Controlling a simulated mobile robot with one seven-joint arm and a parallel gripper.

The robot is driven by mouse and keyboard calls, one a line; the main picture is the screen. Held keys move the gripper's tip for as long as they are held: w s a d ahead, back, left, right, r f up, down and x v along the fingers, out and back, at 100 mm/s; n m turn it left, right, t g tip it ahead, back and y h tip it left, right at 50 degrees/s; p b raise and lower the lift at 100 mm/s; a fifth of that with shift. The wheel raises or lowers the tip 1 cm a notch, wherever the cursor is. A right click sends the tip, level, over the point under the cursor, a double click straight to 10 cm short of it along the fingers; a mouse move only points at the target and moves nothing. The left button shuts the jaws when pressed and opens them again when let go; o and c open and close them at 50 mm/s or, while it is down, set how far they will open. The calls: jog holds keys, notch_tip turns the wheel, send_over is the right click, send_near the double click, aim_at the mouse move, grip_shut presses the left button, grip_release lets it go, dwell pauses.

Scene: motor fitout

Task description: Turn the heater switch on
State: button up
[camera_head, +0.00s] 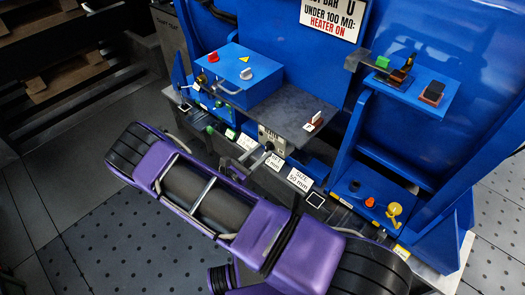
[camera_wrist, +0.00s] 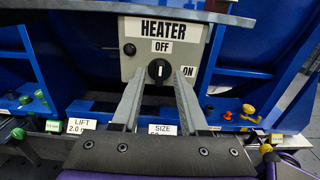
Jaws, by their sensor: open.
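The heater switch is a round black knob (camera_wrist: 158,70) with a white pointer mark, on a light grey box (camera_wrist: 133,62) labelled HEATER. The mark stands upright toward the OFF label; the ON label is to its lower right. A smaller dark button (camera_wrist: 129,48) sits left of the knob. My gripper (camera_wrist: 160,78) is open, with one finger on each side of the knob in the wrist view; contact cannot be told. In the head view the box (camera_head: 272,140) shows under the grey shelf, with my gripper (camera_head: 262,156) in front of it and the knob not clearly visible.
A grey shelf (camera_head: 292,108) overhangs the box. A blue box (camera_head: 238,68) with a red button and grey knob stands behind left. Small parts lie on the right-hand shelf (camera_head: 412,90) and lower tray (camera_head: 372,192). A sign (camera_head: 332,18) reads HEATER ON.

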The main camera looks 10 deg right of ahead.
jog(key=shift+w+d, duration=0.4)
jog(key=shift+d, duration=0.15)
grip_shut()
